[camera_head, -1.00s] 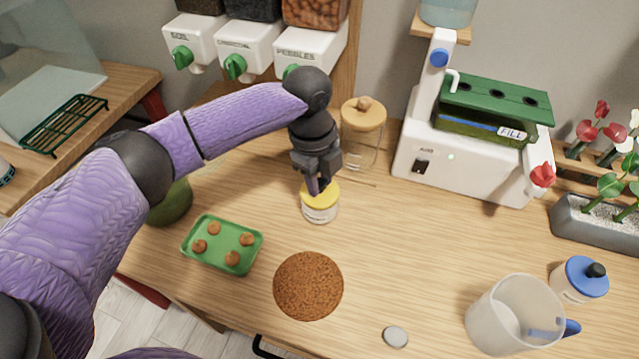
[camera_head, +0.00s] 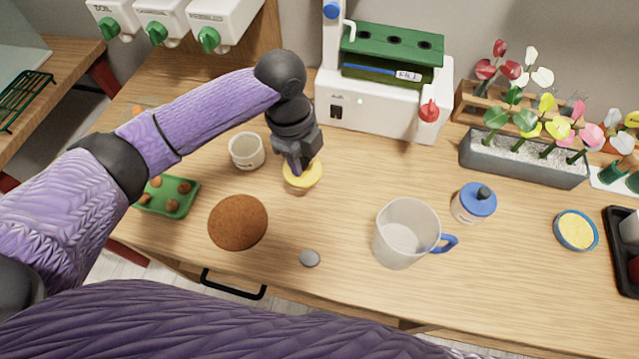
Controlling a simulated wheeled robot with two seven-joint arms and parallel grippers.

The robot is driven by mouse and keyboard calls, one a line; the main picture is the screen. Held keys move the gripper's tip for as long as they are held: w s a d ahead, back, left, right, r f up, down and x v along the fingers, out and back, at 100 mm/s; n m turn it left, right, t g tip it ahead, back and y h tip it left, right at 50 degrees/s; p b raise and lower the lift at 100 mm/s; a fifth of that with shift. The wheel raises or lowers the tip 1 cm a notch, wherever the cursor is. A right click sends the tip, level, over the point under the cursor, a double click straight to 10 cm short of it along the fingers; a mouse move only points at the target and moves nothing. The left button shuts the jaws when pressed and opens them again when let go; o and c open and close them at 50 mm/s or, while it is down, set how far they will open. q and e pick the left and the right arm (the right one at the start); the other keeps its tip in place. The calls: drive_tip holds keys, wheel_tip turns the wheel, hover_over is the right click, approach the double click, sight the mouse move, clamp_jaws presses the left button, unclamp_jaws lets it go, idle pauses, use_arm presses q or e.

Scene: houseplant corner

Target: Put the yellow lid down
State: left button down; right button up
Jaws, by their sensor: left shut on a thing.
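The yellow lid (camera_head: 304,176) is a round disc in the head view, near the middle of the wooden table. My left gripper (camera_head: 300,168) points down and is shut on the lid. The lid looks a little above the table, but I cannot tell the gap exactly. The white jar (camera_head: 247,153) stands upright and open to the left of the lid, apart from it. My right gripper is not in view.
A clear jug (camera_head: 402,236) and a blue-lidded jar (camera_head: 474,203) stand to the right. A green tray (camera_head: 190,206) is at left. Bare table (camera_head: 355,185) lies right of the lid.

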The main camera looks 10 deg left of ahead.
use_arm(q)
drive_tip(key=f+b, duration=0.1)
drive_tip(key=f, duration=0.5)
drive_tip(key=shift+a+f+b, duration=0.2)
drive_tip(key=shift+f+b, duration=0.15)
drive_tip(key=shift+b, duration=0.05)
drive_tip(key=shift+f, duration=0.2)
drive_tip(key=shift+r, duration=0.15)
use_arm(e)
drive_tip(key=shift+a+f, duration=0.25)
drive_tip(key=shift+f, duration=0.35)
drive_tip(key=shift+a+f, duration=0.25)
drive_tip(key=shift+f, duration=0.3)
use_arm(q)
drive_tip(key=shift+c, duration=2.2)
unclamp_jaws()
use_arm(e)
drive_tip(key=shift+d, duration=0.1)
